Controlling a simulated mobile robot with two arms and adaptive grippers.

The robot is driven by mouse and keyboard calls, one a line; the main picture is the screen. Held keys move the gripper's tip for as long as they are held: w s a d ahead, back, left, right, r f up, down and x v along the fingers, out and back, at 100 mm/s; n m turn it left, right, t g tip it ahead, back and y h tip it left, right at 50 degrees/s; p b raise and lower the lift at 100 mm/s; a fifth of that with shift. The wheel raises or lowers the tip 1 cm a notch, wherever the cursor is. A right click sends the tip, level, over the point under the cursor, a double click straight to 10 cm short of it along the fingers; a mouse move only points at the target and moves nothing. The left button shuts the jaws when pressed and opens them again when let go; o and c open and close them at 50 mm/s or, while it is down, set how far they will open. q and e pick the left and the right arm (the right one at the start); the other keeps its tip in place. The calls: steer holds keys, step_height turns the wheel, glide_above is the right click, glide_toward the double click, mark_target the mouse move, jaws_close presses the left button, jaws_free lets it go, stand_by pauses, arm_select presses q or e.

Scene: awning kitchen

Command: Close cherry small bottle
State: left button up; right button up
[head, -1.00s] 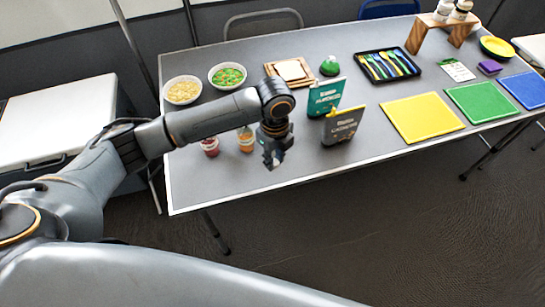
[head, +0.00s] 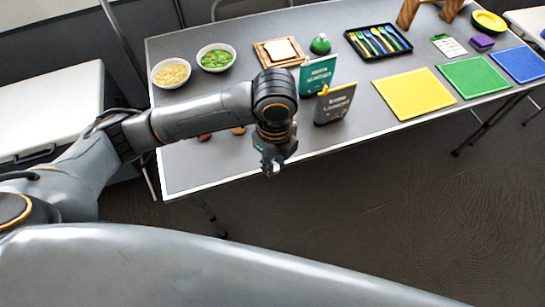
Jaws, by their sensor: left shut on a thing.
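A small red bottle (head: 205,137), the likely cherry bottle, stands near the front left of the table, mostly hidden behind my left arm. Only a sliver shows, so I cannot tell whether it has a lid on. An orange bottle (head: 238,131) stands right of it, also mostly hidden. My left gripper (head: 271,168) is over the table's front edge, right of and in front of both bottles. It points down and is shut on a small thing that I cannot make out. My right gripper is not in view.
Two food bowls (head: 171,73) (head: 216,57) stand at the back left. A teal sign (head: 317,75) and a dark sign (head: 334,103) stand right of my left arm. Yellow, green and blue boards lie further right. The table's front edge (head: 230,179) has bare surface behind it.

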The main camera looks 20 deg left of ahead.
arm_select(q)
steer(key=shift+a, duration=0.1)
steer(key=shift+w+a+r+n, duration=0.1)
steer(key=shift+a+r+n, duration=0.1)
steer(key=shift+n, duration=0.3)
steer(key=a+r+n, duration=0.4)
steer(key=n, duration=0.7)
steer(key=s+a+r+n, duration=0.1)
steer(key=a+r+n, duration=0.3)
steer(key=n, duration=0.7)
steer(key=shift+s+a+n, duration=0.2)
steer(key=shift+a+n, duration=0.2)
steer(key=shift+a, duration=0.4)
